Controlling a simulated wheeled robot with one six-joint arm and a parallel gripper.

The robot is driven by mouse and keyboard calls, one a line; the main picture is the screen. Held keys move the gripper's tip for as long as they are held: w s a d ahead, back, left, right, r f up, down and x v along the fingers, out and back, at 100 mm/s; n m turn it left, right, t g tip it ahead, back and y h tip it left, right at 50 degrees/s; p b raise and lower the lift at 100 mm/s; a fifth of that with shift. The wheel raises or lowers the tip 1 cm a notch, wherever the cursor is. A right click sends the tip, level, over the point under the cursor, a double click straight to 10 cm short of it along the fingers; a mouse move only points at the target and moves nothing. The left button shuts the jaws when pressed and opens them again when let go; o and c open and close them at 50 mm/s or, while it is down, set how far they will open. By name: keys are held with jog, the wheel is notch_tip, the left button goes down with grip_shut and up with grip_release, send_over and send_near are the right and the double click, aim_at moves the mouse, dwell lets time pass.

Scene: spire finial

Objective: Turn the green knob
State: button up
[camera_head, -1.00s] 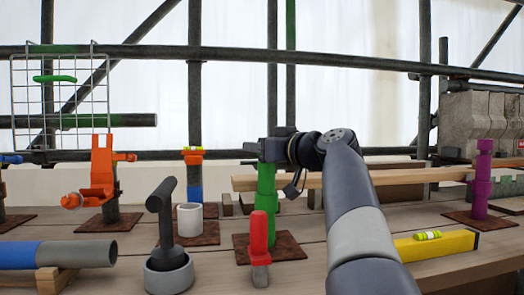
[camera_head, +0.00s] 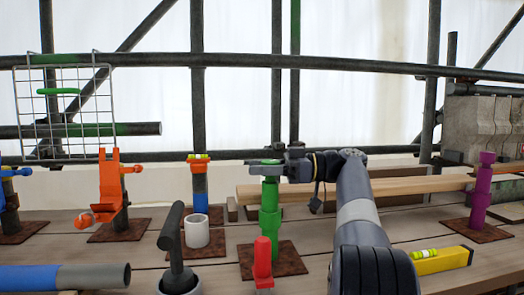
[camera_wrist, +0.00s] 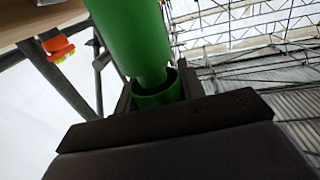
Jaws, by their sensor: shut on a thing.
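The green knob (camera_head: 269,218) is an upright, stepped green post on a brown square plate, in the middle of the head view. My gripper (camera_head: 266,167) comes in from the right at its top and is shut on it. In the wrist view, the green knob (camera_wrist: 135,38) runs up as a wide cylinder between the fingers of my gripper (camera_wrist: 158,92), with a narrower ring at the jaws. The fingers partly hide that ring.
A red-handled tool (camera_head: 262,262) stands close in front of the knob. A grey T-handle (camera_head: 172,240), a white cup (camera_head: 196,231) and an orange fixture (camera_head: 110,190) are to the left. A yellow level (camera_head: 440,261) and a purple post (camera_head: 480,195) are to the right.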

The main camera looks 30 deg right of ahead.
jog(key=shift+s+r+n+g+y+p, duration=0.1)
jog(key=shift+r+n+g+y+p, duration=0.1)
jog(key=shift+n+g+p, duration=0.35)
jog(key=shift+r+n+g+y+p, duration=0.1)
jog(key=shift+n+g+y+p, duration=0.1)
jog(key=shift+n+g+p, duration=0.3)
jog(key=shift+f+g, duration=0.1)
jog(key=shift+g, duration=0.25)
jog(key=shift+s, duration=0.1)
jog(key=o, duration=0.7)
jog(key=shift+o, duration=1.4)
jog(key=shift+f, duration=0.1)
jog(key=shift+d, duration=0.1)
